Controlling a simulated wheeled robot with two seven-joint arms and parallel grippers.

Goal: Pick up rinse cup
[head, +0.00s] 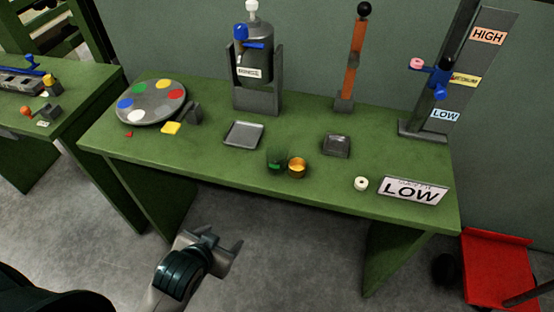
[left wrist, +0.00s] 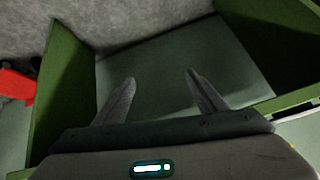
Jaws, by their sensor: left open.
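Two small cups stand side by side near the front edge of the green table: a dark green, see-through cup (head: 275,161) and an amber cup (head: 297,167). I cannot tell from any marking which is the rinse cup. My left gripper (head: 224,244) is open and empty, low in front of the table and below its top, left of the cups. In the left wrist view its two fingers (left wrist: 160,80) are spread with nothing between them, and no cup shows there. My right gripper is not in view.
On the green table (head: 225,177) are a colour-dot disc (head: 152,101), a labelled tank (head: 254,50), two grey trays (head: 244,134) (head: 337,145), an orange lever (head: 357,60), a white ring (head: 361,184) and a LOW sign (head: 412,191). A red bin (head: 498,262) stands at right.

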